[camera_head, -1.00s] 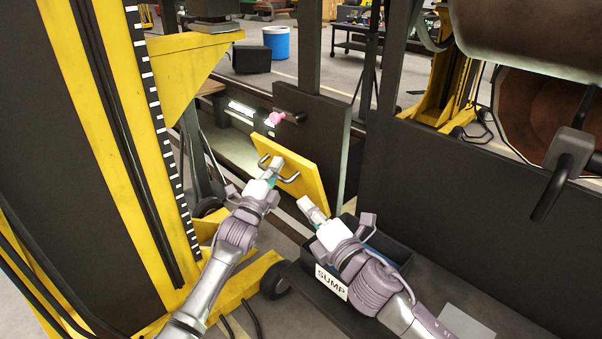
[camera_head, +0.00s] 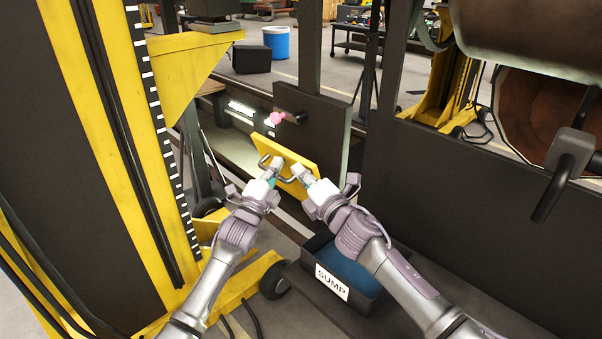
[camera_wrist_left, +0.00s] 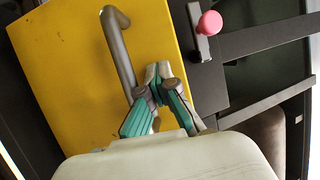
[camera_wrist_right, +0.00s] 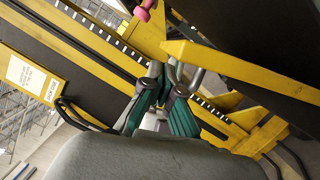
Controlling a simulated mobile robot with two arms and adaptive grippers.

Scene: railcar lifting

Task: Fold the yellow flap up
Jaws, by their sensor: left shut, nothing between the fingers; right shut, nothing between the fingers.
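The yellow flap (camera_head: 286,151) is tilted outward from the dark panel, below a pink knob (camera_head: 277,118). A grey bar handle (camera_head: 289,180) is on its face; the flap (camera_wrist_left: 70,65) and handle (camera_wrist_left: 118,50) fill much of the left wrist view. My left gripper (camera_head: 275,165) is shut at the handle's left part, with nothing seen held. My right gripper (camera_head: 300,172) is shut and empty near the handle's right end. The right wrist view shows the flap nearly edge-on (camera_wrist_right: 240,68), with the handle (camera_wrist_right: 196,80) close to the fingertips. Exact finger contact is unclear.
A dark box labelled SUMP (camera_head: 331,283), blue inside, stands below my right arm. A yellow lifting column (camera_head: 105,130) rises at the left. A dark wall (camera_head: 450,200) and a large cylinder (camera_head: 530,35) are at the right. Floor shows between the column and the box.

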